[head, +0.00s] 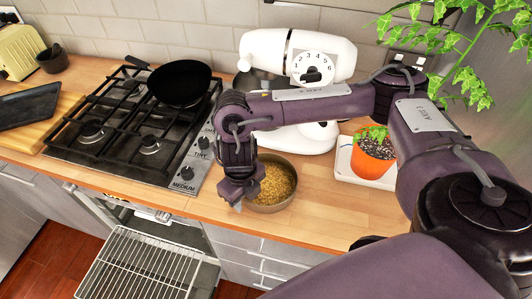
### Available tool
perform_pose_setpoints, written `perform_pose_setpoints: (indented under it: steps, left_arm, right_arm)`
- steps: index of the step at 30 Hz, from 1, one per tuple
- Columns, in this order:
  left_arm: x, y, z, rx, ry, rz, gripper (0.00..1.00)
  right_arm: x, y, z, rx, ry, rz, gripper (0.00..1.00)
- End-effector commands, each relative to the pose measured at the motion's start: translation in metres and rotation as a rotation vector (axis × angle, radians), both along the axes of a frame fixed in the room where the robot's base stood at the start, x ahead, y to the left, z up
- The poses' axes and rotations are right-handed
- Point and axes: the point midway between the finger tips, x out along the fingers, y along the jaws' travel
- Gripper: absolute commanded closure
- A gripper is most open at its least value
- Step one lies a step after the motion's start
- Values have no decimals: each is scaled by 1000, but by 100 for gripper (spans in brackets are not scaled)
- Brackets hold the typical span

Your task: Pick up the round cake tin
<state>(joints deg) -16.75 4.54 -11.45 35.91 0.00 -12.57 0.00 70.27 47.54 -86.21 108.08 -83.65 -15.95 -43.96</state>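The round cake tin (284,203) stands upright on the wooden counter, in front of the white stand mixer. It holds a yellow, crumbly-looking filling. My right gripper (238,198) points down at the tin's left side and overlaps its left rim in the head view. The gripper covers that part of the rim. I cannot tell whether its fingers touch the rim or are closed around it. My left gripper is not in view.
A gas hob (150,145) with a black pan (180,83) lies to the left. The white mixer (330,60) is behind the tin. A potted plant (371,160) on a white tray is to the right. Below, the oven is open with its wire rack (148,265) out.

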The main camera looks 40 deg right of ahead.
Motion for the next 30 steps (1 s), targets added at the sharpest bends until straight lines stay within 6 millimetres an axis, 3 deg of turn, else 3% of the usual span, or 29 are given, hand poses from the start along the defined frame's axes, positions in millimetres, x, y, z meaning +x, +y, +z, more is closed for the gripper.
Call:
perform_pose_setpoints:
  steps: [1, 8, 23, 30]
  left_arm:
    - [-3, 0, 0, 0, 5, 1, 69]
    - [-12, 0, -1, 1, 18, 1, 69]
    - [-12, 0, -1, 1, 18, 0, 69]
    - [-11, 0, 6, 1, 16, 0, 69]
  right_arm:
    - [0, 0, 0, 0, 0, 0, 69]
    - [0, 0, 0, 0, 0, 0, 99]
    - [0, 1, 2, 2, 0, 0, 100]
    - [2, 0, 25, 1, -6, 2, 100]
